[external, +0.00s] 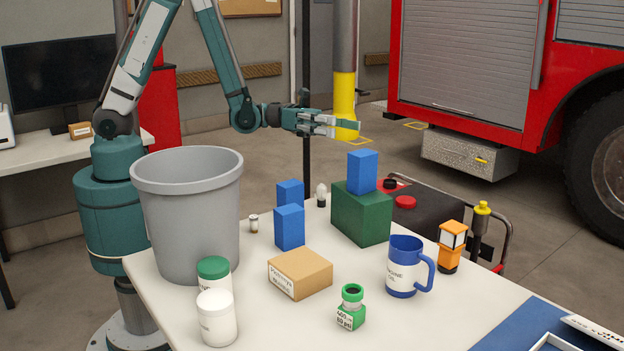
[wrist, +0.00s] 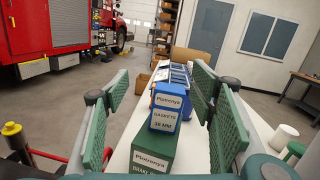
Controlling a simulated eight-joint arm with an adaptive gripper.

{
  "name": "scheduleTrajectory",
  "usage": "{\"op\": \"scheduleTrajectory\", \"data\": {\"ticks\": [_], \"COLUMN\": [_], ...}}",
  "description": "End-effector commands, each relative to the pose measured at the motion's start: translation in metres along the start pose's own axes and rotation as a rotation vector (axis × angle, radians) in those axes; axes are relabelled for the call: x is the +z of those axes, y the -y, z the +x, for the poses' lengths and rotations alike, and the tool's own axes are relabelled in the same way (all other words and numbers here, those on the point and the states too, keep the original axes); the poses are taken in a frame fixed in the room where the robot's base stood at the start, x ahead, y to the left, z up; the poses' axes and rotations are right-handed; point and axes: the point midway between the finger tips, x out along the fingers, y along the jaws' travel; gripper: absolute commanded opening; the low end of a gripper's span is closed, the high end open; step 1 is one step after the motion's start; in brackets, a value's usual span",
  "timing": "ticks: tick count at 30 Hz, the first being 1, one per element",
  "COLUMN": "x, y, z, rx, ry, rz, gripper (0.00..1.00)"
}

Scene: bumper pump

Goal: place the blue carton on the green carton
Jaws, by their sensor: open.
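A blue carton (external: 362,171) stands upright on top of the green carton (external: 361,215) at the back right of the table. In the wrist view the same blue carton (wrist: 168,107) shows a white label and rests on the green carton (wrist: 152,154). Two more blue cartons stand on the table to the left, one in front (external: 289,228) and one behind it (external: 290,192). My gripper (external: 334,126) is open and empty, above and slightly left of the stacked blue carton. In the wrist view my gripper's (wrist: 158,88) fingers are spread on both sides of the stack, touching nothing that I can see.
A grey bin (external: 190,225) stands at the left of the table. A cardboard box (external: 300,274), a blue mug (external: 404,266), a green-capped jar (external: 214,271), a white jar (external: 216,318), a green fitting (external: 351,307) and an orange lantern (external: 451,246) stand around. The space above the stack is free.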

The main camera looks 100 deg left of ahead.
Motion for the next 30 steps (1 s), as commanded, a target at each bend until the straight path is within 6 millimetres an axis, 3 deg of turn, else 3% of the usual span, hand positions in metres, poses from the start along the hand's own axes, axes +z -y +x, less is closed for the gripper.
{"op": "scheduleTrajectory", "data": {"ticks": [6,15,24,30], "x": [0.064,0.137,0.186,0.204], "y": [-0.013,-0.033,-0.048,-0.053], "z": [0.003,-0.008,-0.032,-0.054], "rx": [0.11,0.254,0.383,0.464], "ry": [0.103,0.253,0.4,0.496], "rz": [-0.184,-0.475,-0.784,-1.0], "gripper": [0.56,0.56,0.56,0.56]}}
